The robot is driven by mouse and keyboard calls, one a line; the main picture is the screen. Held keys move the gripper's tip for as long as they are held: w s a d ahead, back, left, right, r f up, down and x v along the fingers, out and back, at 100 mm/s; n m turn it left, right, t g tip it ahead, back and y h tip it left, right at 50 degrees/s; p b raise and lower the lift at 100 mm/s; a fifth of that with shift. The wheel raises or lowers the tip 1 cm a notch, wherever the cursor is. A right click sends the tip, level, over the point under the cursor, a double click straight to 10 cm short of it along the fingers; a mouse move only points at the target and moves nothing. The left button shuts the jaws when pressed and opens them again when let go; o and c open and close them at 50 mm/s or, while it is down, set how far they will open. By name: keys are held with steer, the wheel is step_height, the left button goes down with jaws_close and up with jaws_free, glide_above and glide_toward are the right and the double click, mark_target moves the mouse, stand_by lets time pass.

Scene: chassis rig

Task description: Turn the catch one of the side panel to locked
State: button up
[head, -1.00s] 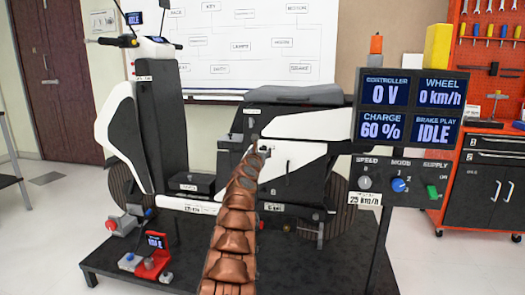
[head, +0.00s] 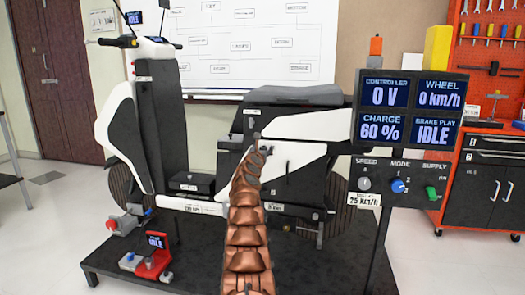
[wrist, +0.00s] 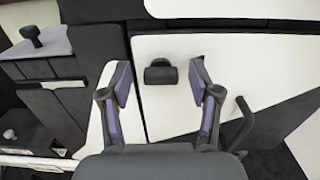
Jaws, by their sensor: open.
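The white side panel (head: 300,157) is on the scooter's body, and it fills much of the wrist view (wrist: 175,112). A short black catch (wrist: 161,73) sticks out of its upper left part. I cannot read a label on it. My gripper (wrist: 158,84) is open and empty, with one finger to each side of the catch as seen from the wrist, apart from it. In the head view my gripper (head: 256,139) is small at the panel's left part, and my arm hides the catch there. A small dark part shows behind the right fingertip.
A black knob (wrist: 31,36) sits on a grey block at upper left. The display box (head: 408,110) and control box (head: 400,181) stand right of the scooter.

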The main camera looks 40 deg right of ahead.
steer(key=shift+d, duration=0.15)
steer(key=shift+c, duration=0.2)
steer(key=c, duration=1.1)
steer(key=shift+n+p, duration=0.3)
steer(key=shift+p, duration=0.05)
steer(key=shift+w+f+n+p, duration=0.1)
steer(key=shift+n+p, duration=2.7)
steer(key=shift+n, duration=1.5)
steer(key=shift+f+n+p, duration=0.1)
steer(key=shift+n+p, duration=2.65)
steer(key=shift+n, duration=1.55)
